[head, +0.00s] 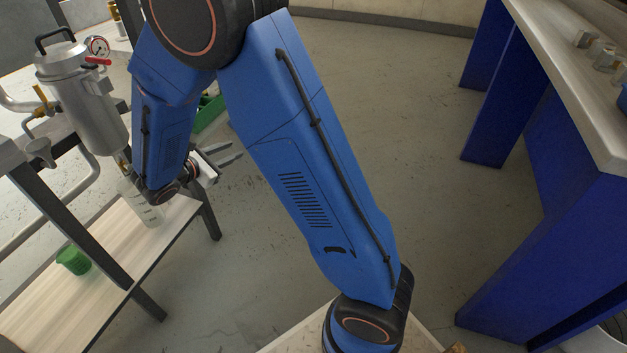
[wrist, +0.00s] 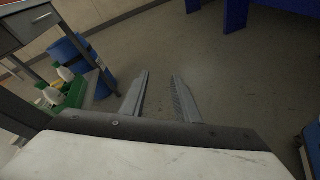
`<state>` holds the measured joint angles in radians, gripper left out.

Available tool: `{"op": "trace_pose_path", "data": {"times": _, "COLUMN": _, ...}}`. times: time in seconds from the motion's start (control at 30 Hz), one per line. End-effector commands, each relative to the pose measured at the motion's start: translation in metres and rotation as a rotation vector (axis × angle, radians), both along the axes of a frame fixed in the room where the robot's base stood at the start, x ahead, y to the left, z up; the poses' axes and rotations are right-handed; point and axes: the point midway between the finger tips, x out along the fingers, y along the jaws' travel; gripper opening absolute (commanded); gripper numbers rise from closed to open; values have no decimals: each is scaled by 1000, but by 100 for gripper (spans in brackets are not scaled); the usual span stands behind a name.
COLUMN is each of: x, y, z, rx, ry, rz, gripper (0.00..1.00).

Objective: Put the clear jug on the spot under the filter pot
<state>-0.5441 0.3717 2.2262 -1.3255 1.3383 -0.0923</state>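The clear jug (head: 150,214) stands upright on the wooden lower shelf in the head view, below the filter pot. My arm's wrist hides part of it. The silver filter pot (head: 88,108), with a black handle, a gauge and a red lever, is mounted above the shelf. The spot under it cannot be made out. My gripper (head: 232,155) is beside and above the jug, pointing right, away from it. In the wrist view, its two fingers (wrist: 160,92) are apart with only floor between them.
A green cup (head: 73,260) sits on the lower shelf (head: 105,310), left of the jug. Dark frame legs (head: 210,212) border the shelf. A blue barrel (wrist: 80,58) and a green crate of bottles (wrist: 72,96) stand near the gripper. Open floor (head: 390,110) lies to the right.

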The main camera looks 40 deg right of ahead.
Motion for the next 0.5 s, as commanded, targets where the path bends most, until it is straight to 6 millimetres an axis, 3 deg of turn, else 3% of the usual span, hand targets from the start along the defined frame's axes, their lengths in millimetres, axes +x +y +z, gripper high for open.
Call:
{"op": "trace_pose_path", "data": {"times": 0.2, "x": -52, "y": -52, "z": 34, "rx": 184, "ry": -58, "rz": -193, "gripper": 28}}
{"op": "trace_pose_path", "data": {"times": 0.5, "x": -129, "y": -96, "z": 62, "rx": 449, "ry": -153, "rz": -436, "gripper": 28}}
